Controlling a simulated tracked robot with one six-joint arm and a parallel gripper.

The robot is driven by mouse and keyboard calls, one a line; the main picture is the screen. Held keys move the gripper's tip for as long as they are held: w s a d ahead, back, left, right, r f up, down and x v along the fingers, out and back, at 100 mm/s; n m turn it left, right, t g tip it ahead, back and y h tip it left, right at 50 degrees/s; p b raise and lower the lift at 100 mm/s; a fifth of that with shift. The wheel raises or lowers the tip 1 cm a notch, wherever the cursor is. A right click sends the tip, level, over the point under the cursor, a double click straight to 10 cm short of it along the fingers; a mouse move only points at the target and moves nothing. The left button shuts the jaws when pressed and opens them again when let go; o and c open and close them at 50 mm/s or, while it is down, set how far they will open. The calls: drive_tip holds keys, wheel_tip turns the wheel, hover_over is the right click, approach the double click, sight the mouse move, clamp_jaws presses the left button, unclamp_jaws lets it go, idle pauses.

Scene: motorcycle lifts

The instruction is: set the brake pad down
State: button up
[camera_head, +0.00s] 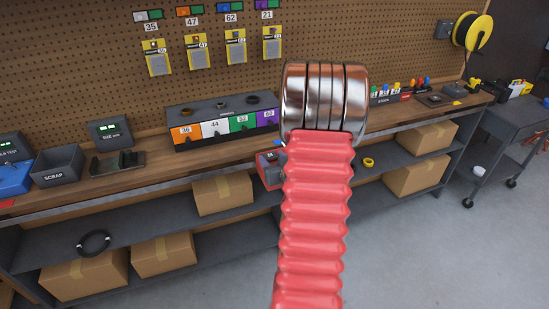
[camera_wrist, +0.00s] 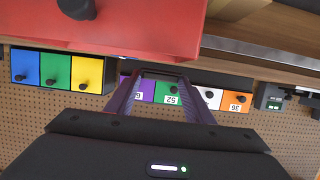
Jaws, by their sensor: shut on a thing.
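In the wrist view my gripper (camera_wrist: 162,78) points toward the bench, its two long dark fingers closing on a thin dark piece between the tips. I take this piece to be the brake pad (camera_wrist: 162,73); only a narrow edge of it shows. In the head view my arm hides the gripper and the piece.
A red box (camera_head: 269,170) at the bench front is partly behind my arm; a large red face with a black knob (camera_wrist: 130,22) fills the wrist view's top. A scrap bin (camera_head: 57,166) stands left on the bench. Cartons (camera_head: 222,193) fill the shelves. A cart (camera_head: 518,128) stands right.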

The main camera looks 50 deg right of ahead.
drive_tip(key=shift+f, duration=0.55)
drive_tip(key=o, duration=1.1)
drive_tip(key=shift+o, duration=0.2)
drive_tip(key=shift+r, duration=0.1)
drive_tip(key=shift+r, duration=0.5)
drive_tip(key=v, duration=1.2)
drive_tip(key=shift+w, duration=0.1)
